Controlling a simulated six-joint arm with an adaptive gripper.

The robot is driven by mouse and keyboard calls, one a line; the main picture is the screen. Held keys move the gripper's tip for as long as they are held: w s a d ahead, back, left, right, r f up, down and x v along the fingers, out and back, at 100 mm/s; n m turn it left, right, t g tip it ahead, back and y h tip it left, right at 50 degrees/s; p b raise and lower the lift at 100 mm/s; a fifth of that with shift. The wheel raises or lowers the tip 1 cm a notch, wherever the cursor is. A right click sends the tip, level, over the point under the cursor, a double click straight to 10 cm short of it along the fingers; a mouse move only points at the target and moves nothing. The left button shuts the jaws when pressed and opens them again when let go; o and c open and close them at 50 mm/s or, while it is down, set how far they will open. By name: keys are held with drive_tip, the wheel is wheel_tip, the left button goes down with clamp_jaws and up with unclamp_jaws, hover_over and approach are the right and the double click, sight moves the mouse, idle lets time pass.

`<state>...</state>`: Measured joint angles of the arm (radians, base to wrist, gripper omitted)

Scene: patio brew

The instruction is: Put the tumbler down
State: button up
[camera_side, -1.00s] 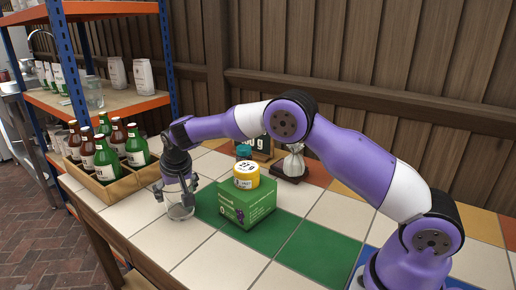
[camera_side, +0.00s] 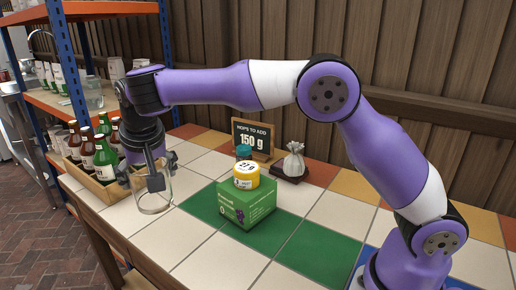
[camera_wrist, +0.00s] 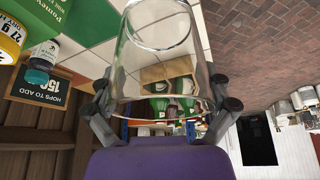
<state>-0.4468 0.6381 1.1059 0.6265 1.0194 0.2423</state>
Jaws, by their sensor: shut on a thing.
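The tumbler (camera_side: 153,198) is a clear, empty-looking glass near the left front edge of the tiled table, in front of the bottle crate. In the wrist view the tumbler (camera_wrist: 160,62) fills the upper middle, between my two fingers. My gripper (camera_side: 160,172) is shut around its wall; the wrist view also shows my gripper (camera_wrist: 160,100) with a finger on each side. The tumbler looks about upright in the side view. Its base is over or on a pale tile; I cannot tell whether it touches.
A wooden crate (camera_side: 110,190) of green and brown bottles stands just behind the tumbler. A green box (camera_side: 246,205) with a yellow jar (camera_side: 246,175) on it stands to the right. A chalkboard sign (camera_side: 254,139) and white pouch (camera_side: 293,163) are behind. White tiles right of the tumbler are clear.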

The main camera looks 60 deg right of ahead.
drive_tip(key=shift+a+r, duration=0.1)
drive_tip(key=shift+r, duration=1.9)
drive_tip(key=s+d+m+g, duration=0.1)
drive_tip(key=s+d+m, duration=0.1)
drive_tip(key=d, duration=0.4)
drive_tip(key=s+d+m+g+h, duration=0.1)
drive_tip(key=s+d+m, duration=0.1)
drive_tip(key=d+m, duration=0.2)
drive_tip(key=s+d+m+h, duration=0.1)
drive_tip(key=s+d+m, duration=0.1)
drive_tip(key=d, duration=0.7)
drive_tip(key=shift+d+r+m+g, duration=0.2)
drive_tip(key=shift+m+g, duration=0.2)
drive_tip(key=shift+m, duration=0.2)
drive_tip(key=s+d+m+g, duration=0.4)
drive_tip(key=s+d+m, duration=0.5)
drive_tip(key=s+d, duration=0.45)
drive_tip(key=shift+h, duration=0.3)
drive_tip(key=shift+s+d+r+x, duration=0.25)
drive_tip(key=shift+d+x, duration=0.1)
drive_tip(key=shift+x, duration=2.85)
drive_tip(key=shift+s+d+r+x, duration=0.2)
drive_tip(key=shift+d+x, duration=0.15)
drive_tip(key=shift+x, duration=2.85)
drive_tip(key=shift+s+d+r+x, duration=0.15)
drive_tip(key=shift+s+d+x, duration=0.2)
drive_tip(key=shift+x, duration=2.85)
drive_tip(key=shift+w, duration=0.1)
